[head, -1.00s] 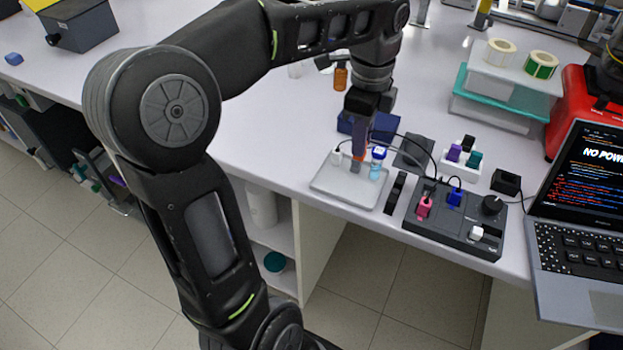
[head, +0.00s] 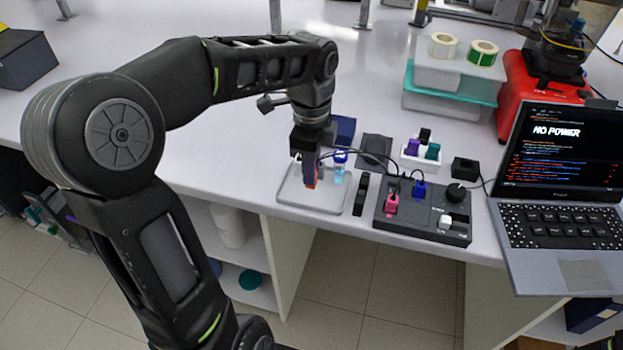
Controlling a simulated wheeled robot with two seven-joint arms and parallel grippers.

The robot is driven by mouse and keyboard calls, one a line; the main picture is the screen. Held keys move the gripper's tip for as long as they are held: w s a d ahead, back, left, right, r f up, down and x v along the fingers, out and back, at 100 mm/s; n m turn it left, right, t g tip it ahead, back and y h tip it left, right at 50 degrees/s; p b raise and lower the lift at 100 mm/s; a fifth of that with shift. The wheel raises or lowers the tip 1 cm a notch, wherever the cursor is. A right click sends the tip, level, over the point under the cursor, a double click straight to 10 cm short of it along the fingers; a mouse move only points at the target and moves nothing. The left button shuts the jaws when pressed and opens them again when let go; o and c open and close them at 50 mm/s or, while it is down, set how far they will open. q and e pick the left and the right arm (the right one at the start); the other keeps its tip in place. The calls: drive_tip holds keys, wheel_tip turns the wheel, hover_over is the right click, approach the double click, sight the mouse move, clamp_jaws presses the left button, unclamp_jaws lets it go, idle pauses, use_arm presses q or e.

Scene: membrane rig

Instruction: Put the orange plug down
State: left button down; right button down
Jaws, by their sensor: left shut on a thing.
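My left gripper (head: 310,182) points down over the pale grey tray (head: 313,204) near the table's front edge. It is shut on the orange plug (head: 317,180), of which only a small orange-red patch shows between the dark fingers. The plug is low, at or just above the tray; I cannot tell whether it touches. A small vial with a blue cap (head: 340,163) stands just right of the gripper. My right gripper is not in view.
A black control box (head: 425,219) with pink, blue and white plugs lies to the right. A white holder (head: 420,160) carries purple, black and teal plugs. A black strip (head: 361,194) lies between tray and box. A laptop (head: 565,235) reads "NO POWER".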

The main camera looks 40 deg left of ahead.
use_arm(q)
drive_tip(key=shift+f, duration=1.85)
drive_tip(key=shift+f, duration=0.1)
drive_tip(key=c, duration=1.3)
unclamp_jaws()
wheel_tip(320, 180, up, 12)
drive_tip(key=shift+r+p, duration=0.15)
drive_tip(key=shift+p, duration=0.55)
